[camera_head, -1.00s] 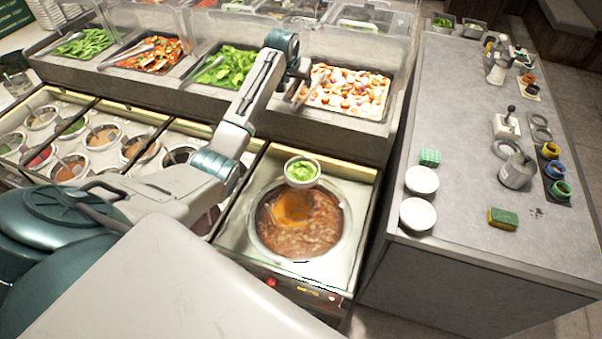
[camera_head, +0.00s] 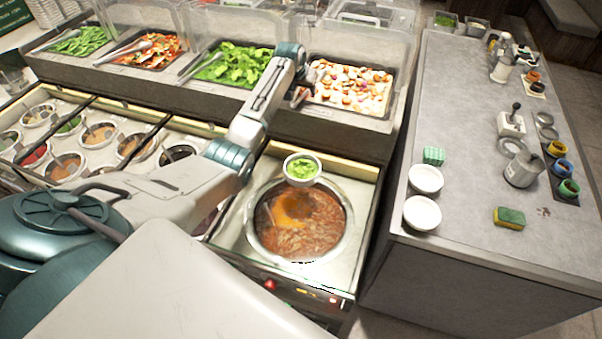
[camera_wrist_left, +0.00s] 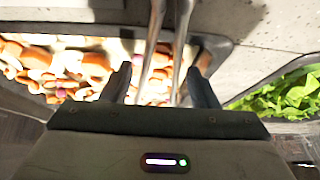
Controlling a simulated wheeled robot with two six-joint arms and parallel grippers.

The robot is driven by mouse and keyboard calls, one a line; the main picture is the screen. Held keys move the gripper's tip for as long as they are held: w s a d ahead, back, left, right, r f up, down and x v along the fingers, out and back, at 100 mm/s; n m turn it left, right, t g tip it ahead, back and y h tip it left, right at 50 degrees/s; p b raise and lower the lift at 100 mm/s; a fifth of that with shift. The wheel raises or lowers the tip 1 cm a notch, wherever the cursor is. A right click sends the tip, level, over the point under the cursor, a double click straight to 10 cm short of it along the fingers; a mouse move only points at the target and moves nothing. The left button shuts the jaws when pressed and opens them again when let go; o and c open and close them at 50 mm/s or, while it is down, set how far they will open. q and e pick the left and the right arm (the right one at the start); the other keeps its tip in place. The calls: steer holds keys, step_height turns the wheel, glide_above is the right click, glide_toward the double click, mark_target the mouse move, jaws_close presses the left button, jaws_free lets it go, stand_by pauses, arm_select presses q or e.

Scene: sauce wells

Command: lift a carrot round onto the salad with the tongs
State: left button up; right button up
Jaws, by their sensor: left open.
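My left gripper (camera_head: 301,96) is at the left edge of the tray of chopped mixed vegetables (camera_head: 365,93), which holds orange pieces that look like carrot rounds. In the left wrist view its fingers (camera_wrist_left: 160,86) are open, one on each side of the metal tongs (camera_wrist_left: 158,50), apart from them. The tongs lie over the tray's edge; in the head view my arm largely hides them. The salad (camera_head: 303,169) is green leaves in a small white bowl (camera_head: 289,178) at the back rim of the soup pot. My right gripper is out of view.
The soup pot (camera_head: 347,222) stands below the tray, in front of it. Leafy greens (camera_head: 236,63) fill the tray to the left. A clear guard (camera_head: 362,42) stands behind the vegetables. The right counter (camera_head: 455,120) holds two white bowls, a sponge and jars.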

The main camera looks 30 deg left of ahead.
arm_select(q)
steer(key=c, duration=0.7)
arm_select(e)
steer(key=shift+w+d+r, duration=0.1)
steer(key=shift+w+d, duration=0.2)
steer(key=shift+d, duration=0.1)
